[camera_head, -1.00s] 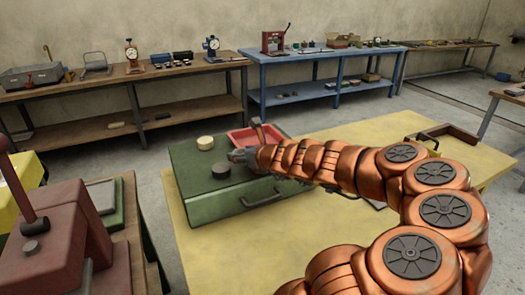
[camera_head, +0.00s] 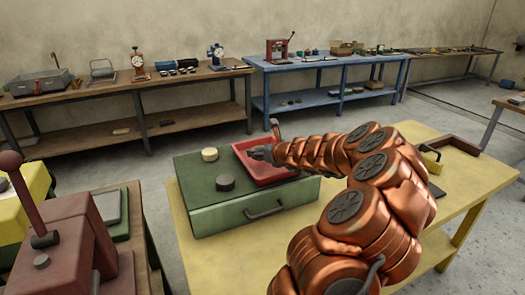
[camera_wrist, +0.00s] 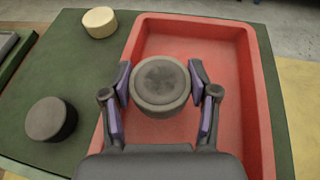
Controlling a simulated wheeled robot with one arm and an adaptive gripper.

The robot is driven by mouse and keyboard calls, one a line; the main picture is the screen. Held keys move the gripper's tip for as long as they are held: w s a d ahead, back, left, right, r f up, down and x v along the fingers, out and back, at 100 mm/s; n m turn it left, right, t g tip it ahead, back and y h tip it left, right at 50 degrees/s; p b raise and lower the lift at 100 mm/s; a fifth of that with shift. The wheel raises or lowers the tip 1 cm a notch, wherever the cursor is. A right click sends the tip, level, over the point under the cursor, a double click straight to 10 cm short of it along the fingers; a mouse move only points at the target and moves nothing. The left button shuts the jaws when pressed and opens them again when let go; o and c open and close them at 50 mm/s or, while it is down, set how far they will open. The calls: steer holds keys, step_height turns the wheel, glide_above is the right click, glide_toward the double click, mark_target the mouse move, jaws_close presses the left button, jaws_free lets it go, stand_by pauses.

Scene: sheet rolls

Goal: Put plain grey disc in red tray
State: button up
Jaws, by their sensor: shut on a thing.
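A grey disc (camera_wrist: 160,82) sits between the fingers of my gripper (camera_wrist: 160,88), which is shut on it. The wrist view shows it over the red tray (camera_wrist: 245,100), inside the tray's outline; its height above the floor of the tray is hard to tell. In the head view my gripper (camera_head: 260,153) is at the tray (camera_head: 270,172), and the held disc is hard to make out there. A darker grey disc (camera_wrist: 51,119) lies on the green box (camera_wrist: 85,70), left of the tray; it also shows in the head view (camera_head: 225,183).
A cream disc (camera_head: 209,154) lies on the green box (camera_head: 200,200) behind the dark disc. The box stands on a yellow table (camera_head: 290,235). A maroon press (camera_head: 70,250) with a lever is at the lower left. Benches with tools line the wall.

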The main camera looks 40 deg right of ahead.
steer(key=shift+w+d+f+p, duration=0.1)
steer(key=shift+w+d+p, duration=0.25)
steer(key=shift+w+d, duration=0.6)
steer(key=shift+w+d+f+p, duration=0.1)
steer(key=shift+w+d+p, duration=0.25)
steer(key=shift+w+d, duration=0.55)
steer(key=shift+s+d+f, duration=0.1)
steer(key=shift+d+f, duration=0.1)
steer(key=shift+f, duration=0.7)
steer(key=shift+s+d+f, duration=0.1)
steer(key=shift+d+f, duration=0.05)
steer(key=shift+f, duration=0.75)
steer(key=shift+f, duration=0.1)
steer(key=o, duration=1.3)
steer(key=shift+r, duration=0.2)
steer(key=v, duration=1)
steer(key=shift+s+b, duration=0.1)
steer(key=shift+b, duration=0.3)
steer(key=shift+v, duration=0.85)
